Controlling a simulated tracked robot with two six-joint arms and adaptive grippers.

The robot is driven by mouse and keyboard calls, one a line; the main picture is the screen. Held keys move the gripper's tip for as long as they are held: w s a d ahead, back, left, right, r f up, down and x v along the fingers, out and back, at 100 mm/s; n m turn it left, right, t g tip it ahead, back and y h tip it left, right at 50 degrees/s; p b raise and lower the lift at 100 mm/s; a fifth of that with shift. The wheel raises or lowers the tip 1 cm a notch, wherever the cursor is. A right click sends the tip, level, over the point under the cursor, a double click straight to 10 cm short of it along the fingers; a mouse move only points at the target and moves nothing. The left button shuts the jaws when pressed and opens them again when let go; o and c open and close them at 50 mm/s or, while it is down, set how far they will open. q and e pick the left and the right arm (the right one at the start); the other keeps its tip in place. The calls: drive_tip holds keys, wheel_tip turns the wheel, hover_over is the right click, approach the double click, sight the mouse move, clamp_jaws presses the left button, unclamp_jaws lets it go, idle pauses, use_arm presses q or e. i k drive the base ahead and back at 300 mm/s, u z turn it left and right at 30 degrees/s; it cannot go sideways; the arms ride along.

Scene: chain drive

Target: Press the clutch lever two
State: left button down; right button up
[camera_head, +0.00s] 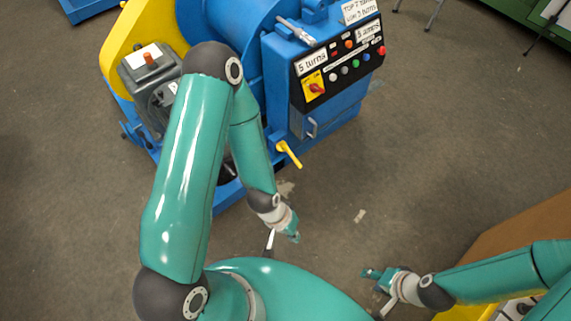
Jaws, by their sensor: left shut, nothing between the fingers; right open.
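The blue machine (345,100) stands at the top, with a yellow-handled lever (289,154) sticking out low on its near side. A grey metal lever (297,32) lies on its top. I cannot tell which of these is clutch lever two; no label marks it. My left gripper (294,236) is shut and empty, below the yellow lever and clear of it. My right gripper (371,274) is open at the lower right, away from the machine. My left arm hides part of the machine's near side.
A black control panel (340,73) with coloured buttons and a red switch (316,88) faces me. A grey motor box (150,80) stands beside the yellow guard (118,45). A brown surface (520,235) lies at right. The floor between is mostly clear.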

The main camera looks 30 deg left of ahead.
sight(282, 146)
drive_tip(key=i, duration=1)
drive_tip(key=u, duration=0.05)
